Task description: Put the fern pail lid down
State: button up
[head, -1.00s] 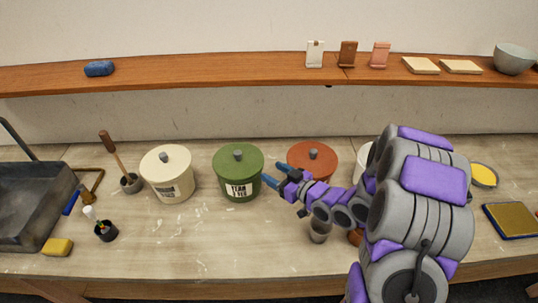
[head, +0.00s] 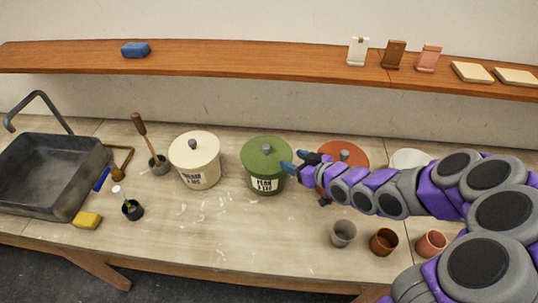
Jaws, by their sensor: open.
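Nothing shows between the fingers.
A cream lidded pail (head: 199,172) stands left and a rust-red lidded pail (head: 350,153) right, partly behind my arm. Several small cups, including a grey one (head: 342,234), stand in front. A sink (head: 45,188) is at left. The front middle bench is clear.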

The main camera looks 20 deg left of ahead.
send_near(268, 147)
jog(key=x, duration=0.4)
jog(key=shift+d+f+b, duration=0.15)
jog(key=shift+f+b, duration=0.2)
jog(key=shift+a+r+x, duration=0.1)
jog(key=shift+r+x, duration=0.1)
jog(key=shift+x, duration=1.15)
jog(key=shift+a+r+x, duration=0.1)
jog(key=shift+r+x, duration=0.05)
jog(key=shift+x, duration=1.15)
jog(key=shift+s, duration=0.1)
jog(key=shift+c, duration=0.3)
grip_shut()
